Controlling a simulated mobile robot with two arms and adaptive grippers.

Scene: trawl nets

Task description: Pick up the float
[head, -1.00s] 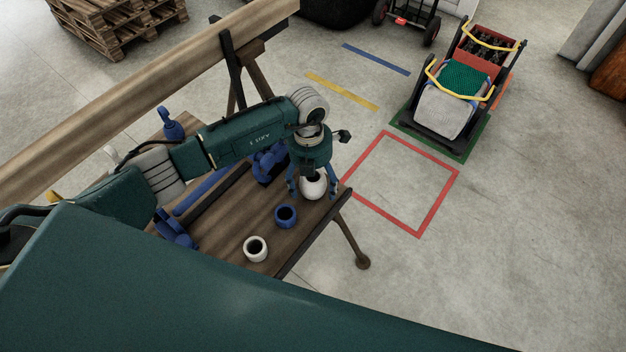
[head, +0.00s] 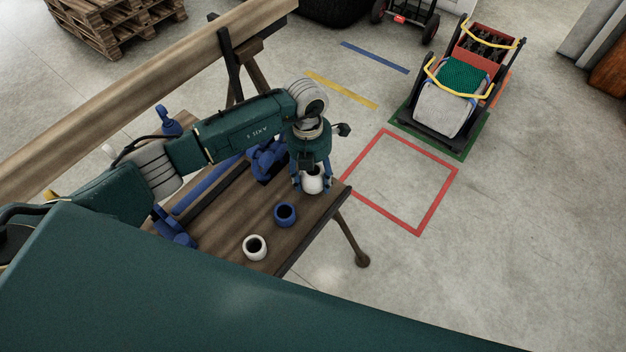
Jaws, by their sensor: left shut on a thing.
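A white float (head: 313,182) is at the far right end of the wooden bench, under my left gripper (head: 313,184). My left gripper points down with its blue fingers on both sides of the float and is shut on it. I cannot tell whether the float still touches the bench. A blue float (head: 285,214) and another white float (head: 255,247) stand apart on the bench, nearer to me. My right gripper is not in view.
The wooden bench (head: 235,218) also carries blue clamp parts (head: 265,162). A long beam (head: 140,90) runs behind it. A red square outline (head: 418,237) on the floor to the right is empty.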

